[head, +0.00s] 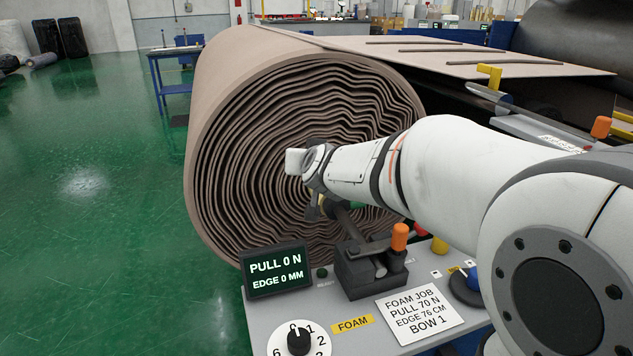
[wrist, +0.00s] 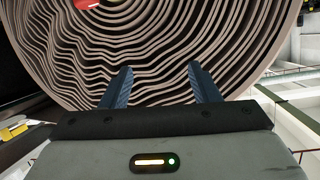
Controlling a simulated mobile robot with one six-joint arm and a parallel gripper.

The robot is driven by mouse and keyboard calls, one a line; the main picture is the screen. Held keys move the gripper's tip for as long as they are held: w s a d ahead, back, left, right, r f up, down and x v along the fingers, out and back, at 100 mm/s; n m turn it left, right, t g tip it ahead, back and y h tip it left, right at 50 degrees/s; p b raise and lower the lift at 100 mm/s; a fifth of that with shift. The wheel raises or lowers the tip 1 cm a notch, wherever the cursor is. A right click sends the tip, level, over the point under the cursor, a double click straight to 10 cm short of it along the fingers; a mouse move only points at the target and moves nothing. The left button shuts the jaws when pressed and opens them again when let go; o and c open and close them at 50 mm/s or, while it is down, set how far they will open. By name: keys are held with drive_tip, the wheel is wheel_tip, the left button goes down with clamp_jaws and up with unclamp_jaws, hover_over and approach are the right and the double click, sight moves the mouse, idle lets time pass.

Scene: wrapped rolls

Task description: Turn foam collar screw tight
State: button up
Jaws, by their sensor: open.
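The foam collar screw cannot be picked out for certain. A dark shaft (head: 345,222) runs from a black block toward the roll's core, with a brass-coloured part at its upper end, partly covered by my wrist. In the wrist view my gripper (wrist: 157,68) is open, its two dark ribbed fingers apart with nothing between them. They are in front of the layered end of the large foam roll (wrist: 160,45). A red piece (wrist: 87,4) is cut off at the top left there. In the head view my wrist hides the fingers.
The foam roll (head: 225,95) fills the middle. On the grey bench are a display (head: 277,270) reading PULL 0 N, EDGE 0 MM, a numbered dial (head: 299,341), an orange-tipped lever (head: 399,237) and a job card (head: 420,309). Green floor (head: 100,220) is clear at left.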

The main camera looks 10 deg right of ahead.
drive_tip(key=w+d+f+m+t+h+b, duration=0.2)
drive_tip(key=w+f+m+h+b, duration=0.2)
drive_tip(key=w+h+b, duration=0.3)
wheel_tip(320, 180, down, 9)
drive_tip(key=d+m+g+h+b, duration=0.2)
drive_tip(key=m+g+h+b, duration=0.35)
drive_tip(key=h, duration=0.35)
drive_tip(key=shift+m, duration=0.35)
drive_tip(key=b+x, duration=0.1)
drive_tip(key=x, duration=0.6)
drive_tip(key=shift+d, duration=0.2)
